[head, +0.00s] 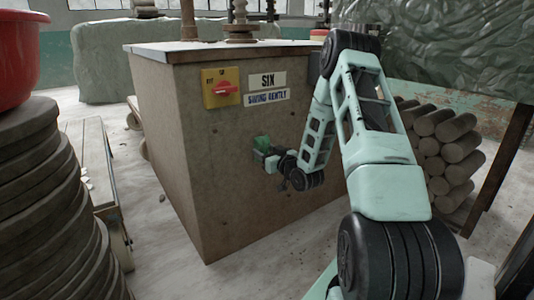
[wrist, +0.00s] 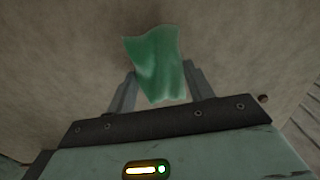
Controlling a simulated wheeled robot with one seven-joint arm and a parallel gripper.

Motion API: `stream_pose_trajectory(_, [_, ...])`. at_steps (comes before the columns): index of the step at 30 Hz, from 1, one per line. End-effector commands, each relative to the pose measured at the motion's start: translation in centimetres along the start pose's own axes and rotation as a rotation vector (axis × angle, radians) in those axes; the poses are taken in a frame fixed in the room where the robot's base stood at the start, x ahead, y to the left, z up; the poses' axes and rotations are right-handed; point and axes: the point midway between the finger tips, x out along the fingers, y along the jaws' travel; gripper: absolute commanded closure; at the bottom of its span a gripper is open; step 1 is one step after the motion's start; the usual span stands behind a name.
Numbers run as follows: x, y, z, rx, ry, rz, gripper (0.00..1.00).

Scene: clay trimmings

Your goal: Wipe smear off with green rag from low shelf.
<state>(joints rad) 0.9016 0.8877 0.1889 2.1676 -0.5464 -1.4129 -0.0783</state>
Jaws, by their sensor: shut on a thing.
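My gripper (head: 266,158) is shut on the green rag (head: 261,142), which sticks up from between its fingers. In the wrist view the green rag (wrist: 156,62) is bunched between the two fingers of my gripper (wrist: 160,88). The rag is close to the front face of a brown box-shaped cabinet (head: 225,185). I cannot tell whether it touches that face. I see no clear smear in either view; the rag and arm hide part of the face. I cannot pick out the low shelf.
The cabinet face carries a yellow switch plate with a red knob (head: 222,88) and a "SIX" sign (head: 267,79). Stacked round slabs (head: 40,200) and a red tub (head: 17,60) stand at left. Clay logs (head: 452,150) are piled at right. Floor before the cabinet is clear.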

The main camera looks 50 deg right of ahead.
Motion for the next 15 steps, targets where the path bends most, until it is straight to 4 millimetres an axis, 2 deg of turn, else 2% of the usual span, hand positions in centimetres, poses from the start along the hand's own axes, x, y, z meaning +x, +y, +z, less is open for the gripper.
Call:
stream_pose_trajectory(8, [0.2, 0.2, 0.0, 0.000, 0.000, 0.001, 0.66])
stream_pose_trajectory(15, [0.1, 2.0, 0.0, -0.001, 0.000, 0.003, 0.66])
